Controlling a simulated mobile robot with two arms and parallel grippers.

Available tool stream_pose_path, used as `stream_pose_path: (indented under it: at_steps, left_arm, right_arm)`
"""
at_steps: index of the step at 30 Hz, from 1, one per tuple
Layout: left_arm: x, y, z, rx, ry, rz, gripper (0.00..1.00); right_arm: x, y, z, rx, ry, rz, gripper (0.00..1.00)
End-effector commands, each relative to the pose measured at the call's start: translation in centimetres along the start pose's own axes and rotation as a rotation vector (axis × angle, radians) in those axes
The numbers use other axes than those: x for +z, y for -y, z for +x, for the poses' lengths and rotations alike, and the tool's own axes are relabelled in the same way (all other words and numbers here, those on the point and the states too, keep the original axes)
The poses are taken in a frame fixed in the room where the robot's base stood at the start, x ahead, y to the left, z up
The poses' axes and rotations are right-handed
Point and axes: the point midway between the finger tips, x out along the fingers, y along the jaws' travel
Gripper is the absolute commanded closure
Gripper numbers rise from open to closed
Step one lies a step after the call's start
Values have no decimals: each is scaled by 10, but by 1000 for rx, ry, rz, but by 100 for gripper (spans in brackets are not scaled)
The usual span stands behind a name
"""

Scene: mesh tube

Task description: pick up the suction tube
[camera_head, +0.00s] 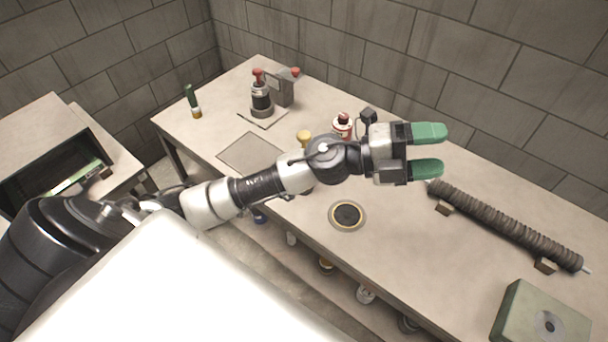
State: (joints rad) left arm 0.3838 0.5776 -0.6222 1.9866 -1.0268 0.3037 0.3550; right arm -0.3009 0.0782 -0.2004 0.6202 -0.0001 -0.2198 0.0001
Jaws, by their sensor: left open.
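The suction tube (507,227) is a long, dark, ribbed tube lying at a slant on the right part of the table. Small brown blocks sit beside or under it near both ends. A thin pale tip shows at its lower right end. My left gripper (428,151) has two green-tipped fingers spread apart with nothing between them. In the picture it is just above and left of the tube's upper left end. How high it is above the table I cannot tell. My right gripper is not in view.
A greenish box (530,318) stands at the lower right, near the tube. A round dark-centred disc (347,215) is set on the table. Block walls border the table.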

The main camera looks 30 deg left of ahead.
Motion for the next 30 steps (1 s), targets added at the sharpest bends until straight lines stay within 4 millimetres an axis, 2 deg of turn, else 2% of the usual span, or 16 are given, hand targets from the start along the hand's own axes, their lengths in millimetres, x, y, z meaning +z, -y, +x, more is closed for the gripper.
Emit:
stream_pose_path:
  at_steps: [2, 5, 8, 9, 11, 12, 15, 18, 21, 23, 30]
  left_arm:
    - [1, -12, 0, 171, -159, 139, 35]
    - [13, -35, -16, 435, -322, 280, 35]
    - [43, -51, -50, 744, -425, 384, 35]
    - [59, -53, -68, 877, -448, 414, 35]
    - [84, -51, -98, 1075, -461, 441, 35]
    - [101, -45, -118, 1203, -456, 448, 35]
    - [134, -25, -165, 1478, -418, 435, 35]
    - [156, -3, -201, 1673, -364, 401, 35]
    - [165, 12, -222, 1780, -328, 370, 35]
    - [167, 13, -228, 1811, -317, 359, 35]
    - [170, -20, -239, 1822, -319, 351, 35]
  right_arm:
    - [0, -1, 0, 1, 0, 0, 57]
    - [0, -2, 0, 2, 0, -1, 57]
    - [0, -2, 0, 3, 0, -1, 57]
    - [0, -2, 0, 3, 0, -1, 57]
    - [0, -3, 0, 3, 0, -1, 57]
    - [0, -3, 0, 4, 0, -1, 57]
    - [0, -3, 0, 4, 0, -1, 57]
    - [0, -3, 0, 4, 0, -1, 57]
    - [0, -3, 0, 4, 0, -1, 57]
    - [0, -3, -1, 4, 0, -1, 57]
    - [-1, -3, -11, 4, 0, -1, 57]
